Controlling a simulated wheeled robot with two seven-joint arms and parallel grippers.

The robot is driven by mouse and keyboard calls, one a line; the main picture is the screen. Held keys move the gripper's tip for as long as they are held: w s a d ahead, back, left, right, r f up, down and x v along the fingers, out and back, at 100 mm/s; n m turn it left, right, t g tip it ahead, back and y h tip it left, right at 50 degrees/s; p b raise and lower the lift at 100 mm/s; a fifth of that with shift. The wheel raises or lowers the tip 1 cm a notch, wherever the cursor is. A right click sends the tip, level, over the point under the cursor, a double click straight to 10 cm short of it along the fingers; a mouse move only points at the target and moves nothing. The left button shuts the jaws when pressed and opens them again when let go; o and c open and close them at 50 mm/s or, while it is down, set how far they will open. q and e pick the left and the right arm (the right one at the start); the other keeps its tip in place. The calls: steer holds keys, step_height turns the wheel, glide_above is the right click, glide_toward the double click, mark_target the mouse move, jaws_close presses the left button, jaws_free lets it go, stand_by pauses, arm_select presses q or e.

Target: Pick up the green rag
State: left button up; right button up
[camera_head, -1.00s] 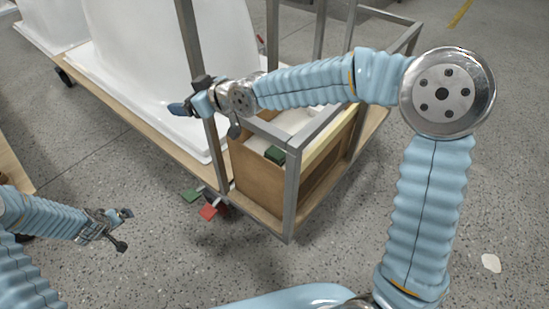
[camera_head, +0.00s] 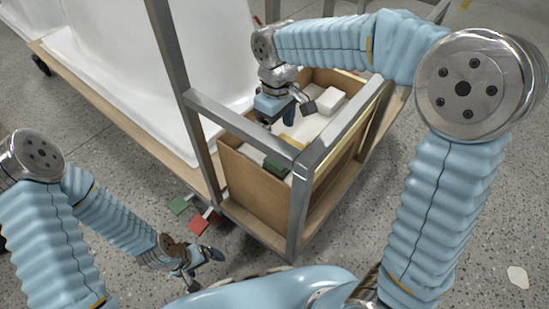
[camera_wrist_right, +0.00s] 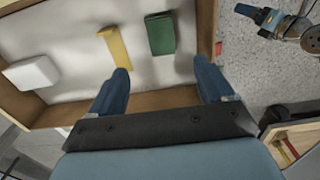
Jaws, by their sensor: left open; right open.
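The green rag (camera_head: 276,166) lies inside the wooden box at its near end. In the right wrist view the green rag (camera_wrist_right: 160,34) is a folded rectangle beside a yellow rag (camera_wrist_right: 113,46). My right gripper (camera_head: 277,118) points down over the box, open and empty, apart from the rag. In the right wrist view its fingertips (camera_wrist_right: 161,72) are spread, with the green rag ahead of the gap. My left gripper (camera_head: 206,270) is open and empty, low at the left, outside the cart; it also shows in the right wrist view (camera_wrist_right: 256,21).
The wooden box (camera_head: 250,187) sits in a grey metal frame (camera_head: 299,205) whose posts and rails surround it. A white block (camera_head: 330,100) lies in the box. A white bathtub shell (camera_head: 130,65) stands behind. Green (camera_head: 178,205) and red (camera_head: 199,226) pieces show by the cart's base.

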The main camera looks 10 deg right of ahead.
mark_target(277, 164)
step_height(277, 164, down, 7)
steer(key=shift+b, duration=0.6)
steer(key=f, duration=0.1)
steer(key=f+b, duration=0.1)
steer(key=f, duration=0.3)
steer(key=shift+s+f, duration=0.1)
steer(key=shift+s, duration=0.2)
steer(key=c, duration=1)
